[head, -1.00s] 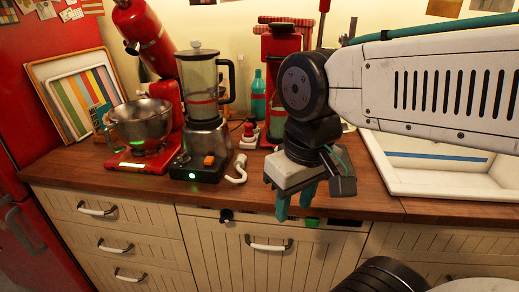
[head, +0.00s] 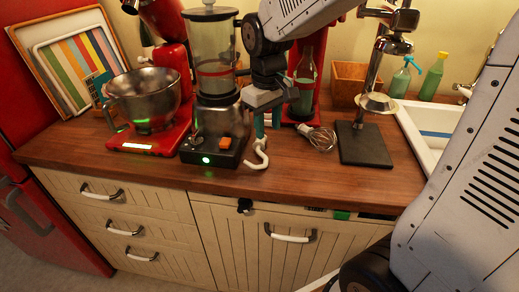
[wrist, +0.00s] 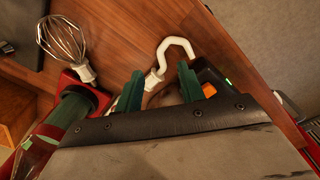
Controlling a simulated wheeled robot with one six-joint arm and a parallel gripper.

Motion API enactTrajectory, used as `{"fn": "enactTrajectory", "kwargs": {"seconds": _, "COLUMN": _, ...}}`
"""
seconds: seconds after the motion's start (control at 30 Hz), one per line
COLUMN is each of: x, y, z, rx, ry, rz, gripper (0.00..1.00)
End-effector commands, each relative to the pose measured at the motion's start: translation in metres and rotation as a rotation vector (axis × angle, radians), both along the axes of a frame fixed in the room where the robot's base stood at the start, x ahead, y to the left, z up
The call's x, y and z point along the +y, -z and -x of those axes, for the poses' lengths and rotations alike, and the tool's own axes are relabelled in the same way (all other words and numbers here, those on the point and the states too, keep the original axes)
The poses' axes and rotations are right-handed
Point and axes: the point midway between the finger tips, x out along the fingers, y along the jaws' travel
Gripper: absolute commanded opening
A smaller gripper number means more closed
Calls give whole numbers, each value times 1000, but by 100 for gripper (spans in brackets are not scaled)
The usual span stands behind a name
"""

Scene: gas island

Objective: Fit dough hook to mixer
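The white dough hook (head: 259,154) lies on the wooden counter just right of the blender base. In the wrist view the hook (wrist: 177,46) has its curved end beyond my fingertips and its shank running back between them. My gripper (head: 267,126) points down over it, with green fingers spread; they also show apart in the wrist view (wrist: 161,78). Whether either finger touches the hook cannot be told. The red mixer (head: 172,52) stands at the left with its head tilted up. Its steel bowl (head: 143,96) sits on the red base.
The blender (head: 212,110) stands close left of my gripper, between it and the mixer. A wire whisk (head: 321,138) lies to the right, near a press with a dark base (head: 365,146). The front strip of the counter (head: 200,178) is clear.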

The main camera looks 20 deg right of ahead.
Motion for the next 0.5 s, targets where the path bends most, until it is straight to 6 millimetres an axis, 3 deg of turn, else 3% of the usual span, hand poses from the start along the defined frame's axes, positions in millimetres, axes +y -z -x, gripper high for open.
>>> {"fn": "enactTrajectory", "kwargs": {"seconds": 0.1, "x": 4, "y": 16, "z": -22, "rx": 13, "ry": -34, "rz": 6, "gripper": 39}}
{"fn": "enactTrajectory", "kwargs": {"seconds": 0.2, "x": 6, "y": 22, "z": -31, "rx": 16, "ry": -52, "rz": 7, "gripper": 39}}
{"fn": "enactTrajectory", "kwargs": {"seconds": 0.5, "x": 5, "y": 53, "z": -34, "rx": 18, "ry": -58, "rz": 8, "gripper": 39}}
